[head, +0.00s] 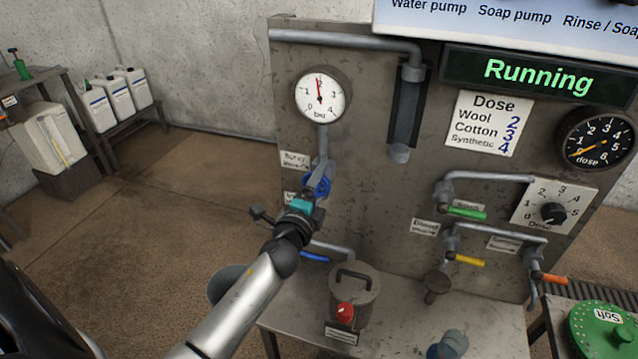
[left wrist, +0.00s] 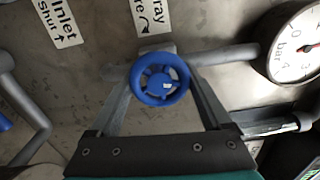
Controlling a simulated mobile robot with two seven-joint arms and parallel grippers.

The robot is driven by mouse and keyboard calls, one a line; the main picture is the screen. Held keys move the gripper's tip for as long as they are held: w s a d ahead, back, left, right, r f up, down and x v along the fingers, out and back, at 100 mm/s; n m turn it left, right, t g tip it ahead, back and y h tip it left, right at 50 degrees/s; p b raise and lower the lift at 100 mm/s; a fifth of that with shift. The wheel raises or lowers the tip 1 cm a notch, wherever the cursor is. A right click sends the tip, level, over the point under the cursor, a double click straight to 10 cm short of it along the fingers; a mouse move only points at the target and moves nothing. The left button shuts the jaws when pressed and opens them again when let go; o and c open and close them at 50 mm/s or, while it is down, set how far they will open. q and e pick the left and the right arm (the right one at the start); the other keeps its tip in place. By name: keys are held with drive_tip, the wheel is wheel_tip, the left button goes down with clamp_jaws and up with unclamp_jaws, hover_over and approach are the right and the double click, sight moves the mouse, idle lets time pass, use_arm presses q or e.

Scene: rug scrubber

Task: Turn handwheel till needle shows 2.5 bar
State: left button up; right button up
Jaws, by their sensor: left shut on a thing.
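A round white bar gauge (head: 319,95) is on the steel panel; its red needle points almost straight up, close to the 2. It also shows, cut off, at the right edge of the left wrist view (left wrist: 292,48). The blue handwheel (left wrist: 159,79) is on the pipe below the gauge; in the head view (head: 321,186) my gripper partly hides it. My left gripper (head: 314,187) is shut on the handwheel, with one finger on each side of its rim in the left wrist view. My right gripper is not in view.
Green (head: 467,213), yellow (head: 470,260) and orange (head: 555,279) valve levers sit to the right. A display (head: 537,75) reads "Running". Floor at left is open.

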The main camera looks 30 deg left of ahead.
use_arm(q)
drive_tip(key=m, duration=0.4)
drive_tip(key=shift+f+m, duration=0.15)
drive_tip(key=shift+m, duration=0.25)
drive_tip(key=shift+a+f+m+p, duration=0.15)
drive_tip(key=shift+m+p, duration=0.15)
drive_tip(key=shift+m, duration=2.2)
drive_tip(key=o, duration=1.2)
drive_tip(key=shift+c, duration=0.2)
drive_tip(key=shift+s, duration=0.15)
drive_tip(key=b+v, duration=0.1)
drive_tip(key=v, duration=1.4)
drive_tip(key=shift+b, duration=0.4)
